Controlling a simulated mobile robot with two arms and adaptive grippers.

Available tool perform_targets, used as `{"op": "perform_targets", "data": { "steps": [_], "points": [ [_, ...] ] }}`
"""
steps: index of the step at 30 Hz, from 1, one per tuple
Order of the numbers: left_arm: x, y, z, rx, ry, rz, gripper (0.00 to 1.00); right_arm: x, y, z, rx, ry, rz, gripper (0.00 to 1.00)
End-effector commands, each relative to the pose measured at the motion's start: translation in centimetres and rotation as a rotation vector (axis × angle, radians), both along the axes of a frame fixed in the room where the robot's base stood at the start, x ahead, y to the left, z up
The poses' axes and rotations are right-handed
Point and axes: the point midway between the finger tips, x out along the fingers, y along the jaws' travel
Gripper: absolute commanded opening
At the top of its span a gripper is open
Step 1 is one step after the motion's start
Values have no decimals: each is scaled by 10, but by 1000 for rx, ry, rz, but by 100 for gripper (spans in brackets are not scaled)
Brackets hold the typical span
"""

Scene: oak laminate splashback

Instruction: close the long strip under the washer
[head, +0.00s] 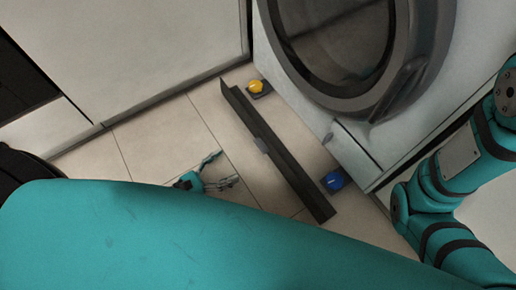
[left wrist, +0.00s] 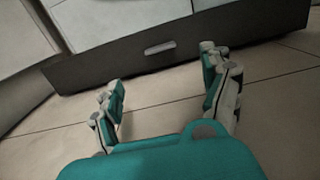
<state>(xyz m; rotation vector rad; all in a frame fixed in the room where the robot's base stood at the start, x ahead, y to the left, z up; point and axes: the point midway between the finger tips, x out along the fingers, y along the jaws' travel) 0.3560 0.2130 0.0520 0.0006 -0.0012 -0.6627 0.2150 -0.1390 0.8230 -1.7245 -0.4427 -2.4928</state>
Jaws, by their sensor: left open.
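The long strip (head: 285,164) is a dark, narrow panel lying diagonally in front of the washer (head: 432,65), apart from its base. A small grey handle (head: 262,145) sits midway on its outer face. In the left wrist view the strip (left wrist: 110,67) spans the top, with the pale handle (left wrist: 160,47) near its middle. My left gripper (head: 226,168) is open and empty, in front of the strip and apart from it, fingers toward the handle. In the left wrist view its two fingers (left wrist: 160,72) are spread wide. My right gripper is out of view.
A yellow item (head: 256,86) and a blue item (head: 333,181) are on the washer side of the strip, near its two ends. A pale cabinet (head: 150,45) stands at the left. Tiled floor (head: 150,145) is clear around my left gripper. My arm hides the foreground.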

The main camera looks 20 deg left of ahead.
Motion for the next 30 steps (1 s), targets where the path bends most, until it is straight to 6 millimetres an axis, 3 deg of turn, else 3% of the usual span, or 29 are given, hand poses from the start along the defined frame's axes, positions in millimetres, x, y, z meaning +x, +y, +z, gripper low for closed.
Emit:
{"op": "perform_targets", "data": {
  "steps": [9, 15, 21, 30],
  "points": [
    [56, -44, -4, -2, -4, -2, 81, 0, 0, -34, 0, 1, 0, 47],
    [82, -64, -3, 0, -2, -1, 81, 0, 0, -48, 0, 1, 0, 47],
    [94, -73, -2, 0, 1, 0, 81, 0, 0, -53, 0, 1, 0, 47],
    [95, -75, 0, 0, 1, 0, 81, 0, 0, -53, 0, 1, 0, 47]
  ]
}}
